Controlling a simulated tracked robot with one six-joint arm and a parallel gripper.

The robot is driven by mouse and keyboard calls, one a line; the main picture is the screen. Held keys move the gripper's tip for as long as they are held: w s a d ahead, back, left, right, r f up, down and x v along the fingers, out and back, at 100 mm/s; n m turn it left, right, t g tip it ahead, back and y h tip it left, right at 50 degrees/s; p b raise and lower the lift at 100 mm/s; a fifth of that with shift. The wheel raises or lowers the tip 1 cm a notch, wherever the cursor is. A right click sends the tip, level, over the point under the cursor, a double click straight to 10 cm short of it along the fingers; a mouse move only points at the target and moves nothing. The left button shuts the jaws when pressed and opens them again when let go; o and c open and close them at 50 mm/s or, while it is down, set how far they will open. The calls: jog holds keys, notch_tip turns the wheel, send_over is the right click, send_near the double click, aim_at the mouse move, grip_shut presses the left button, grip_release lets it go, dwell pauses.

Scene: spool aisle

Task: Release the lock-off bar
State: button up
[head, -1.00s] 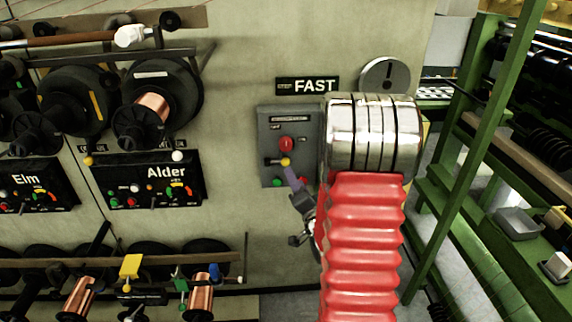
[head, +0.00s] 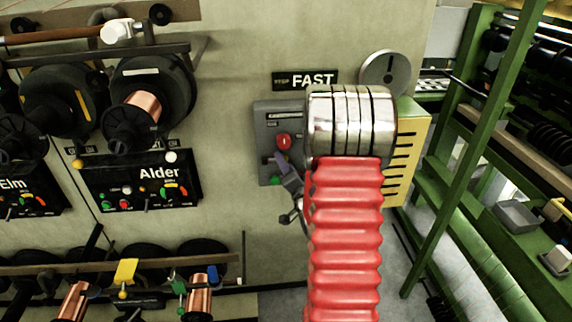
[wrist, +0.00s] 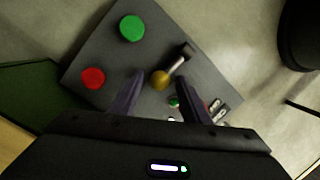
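A grey control box (head: 262,140) is on the wall under the FAST sign. In the wrist view its face (wrist: 150,35) carries a short dark bar (wrist: 180,60) ending in a brass ball knob (wrist: 160,80), which looks like the lock-off bar. My gripper (wrist: 159,76) is open, its two purple fingers on either side of the knob. I cannot tell whether they touch it. In the head view my gripper (head: 281,160) is at the box, below the red button (head: 283,141), and the knob is not visible there.
A green button (wrist: 132,28) and a red button (wrist: 93,78) are on the box close to my fingers. The FAST sign (head: 305,80) is above it. A slotted yellow box (head: 404,150) and green rack (head: 450,150) stand right. The Alder panel (head: 140,180) and spools are left.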

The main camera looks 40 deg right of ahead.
jog(key=shift+s, duration=0.1)
grip_shut()
